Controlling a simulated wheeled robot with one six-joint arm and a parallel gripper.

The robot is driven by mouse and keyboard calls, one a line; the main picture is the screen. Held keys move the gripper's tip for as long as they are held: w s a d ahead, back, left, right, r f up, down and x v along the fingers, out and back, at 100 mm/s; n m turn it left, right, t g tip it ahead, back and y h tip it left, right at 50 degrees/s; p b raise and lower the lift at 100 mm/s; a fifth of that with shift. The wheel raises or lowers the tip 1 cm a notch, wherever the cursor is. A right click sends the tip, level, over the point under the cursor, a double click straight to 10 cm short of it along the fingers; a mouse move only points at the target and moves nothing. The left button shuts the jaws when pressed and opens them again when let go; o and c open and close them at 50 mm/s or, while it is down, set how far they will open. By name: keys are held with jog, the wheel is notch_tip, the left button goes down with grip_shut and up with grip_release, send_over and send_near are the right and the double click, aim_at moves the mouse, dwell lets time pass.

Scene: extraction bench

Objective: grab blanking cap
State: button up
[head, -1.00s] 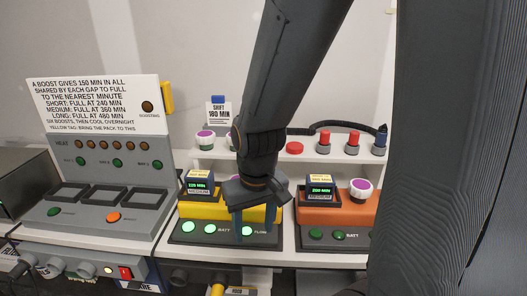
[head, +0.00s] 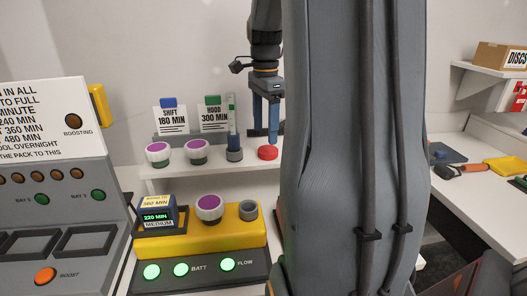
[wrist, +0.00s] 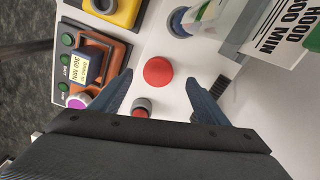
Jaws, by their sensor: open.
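The blanking cap appears to be the flat round red cap (head: 267,152) on the white raised shelf. It also shows in the wrist view (wrist: 159,71), lying ahead of and between my fingertips. My gripper (head: 266,136) is open and empty, pointing down just above the red cap. In the wrist view my gripper (wrist: 155,83) has its two blue fingers spread wider than the cap. I see no contact with the cap.
A glass tube in a dark holder (head: 234,148) stands just left of the cap. Purple-topped caps (head: 158,152) stand farther left. A red-topped fitting (wrist: 143,104) sits near my left finger. A yellow unit (head: 240,234) and an orange unit (wrist: 101,62) stand below the shelf.

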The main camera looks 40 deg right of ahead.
aim_at(266, 150)
jog(key=shift+s+d+f+p, duration=0.1)
jog(key=shift+s+f+p, duration=0.05)
jog(key=shift+f, duration=0.3)
jog(key=shift+s+d+f+p, duration=0.1)
jog(key=shift+f+p, duration=0.05)
jog(key=shift+f, duration=0.25)
jog(key=shift+f+p, duration=0.7)
jog(key=shift+f, duration=1.6)
jog(key=shift+w, duration=0.1)
jog(key=c, duration=1.1)
